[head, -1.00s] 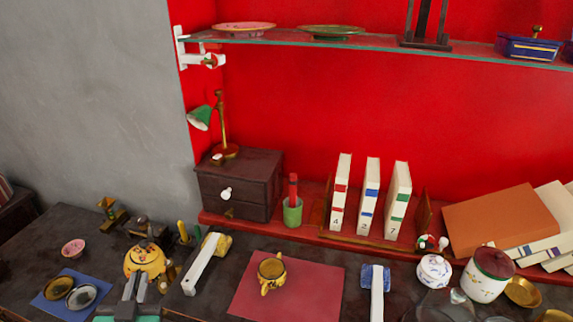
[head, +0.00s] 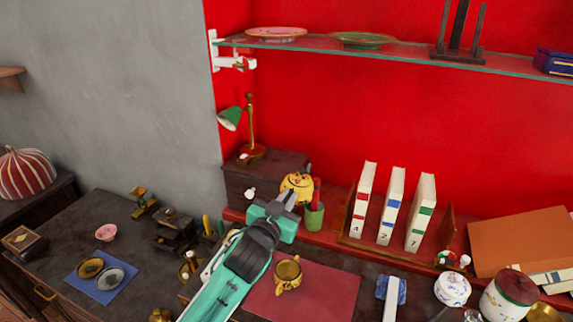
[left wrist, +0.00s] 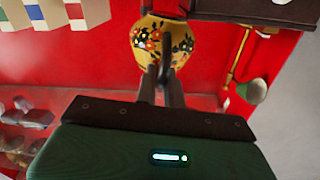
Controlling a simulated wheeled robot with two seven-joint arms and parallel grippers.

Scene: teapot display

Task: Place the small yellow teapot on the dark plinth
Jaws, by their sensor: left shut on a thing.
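The small yellow teapot (head: 297,186) has a dark floral pattern. My left gripper (head: 291,198) is shut on it and holds it up in front of the red wall, beside the dark drawer box. In the left wrist view the teapot (left wrist: 162,42) sits at the fingertips (left wrist: 162,75), which partly cover it. No plain separate plinth stands out. The dark wooden drawer box (head: 264,168) is just left of the teapot, partly hidden by it and the gripper. My right gripper is not in view.
A green lamp (head: 230,118) stands on the drawer box. A green cup with red sticks (head: 314,216) is close to the right of my gripper. White numbered books (head: 392,207) stand further right. A glass shelf (head: 400,58) runs overhead.

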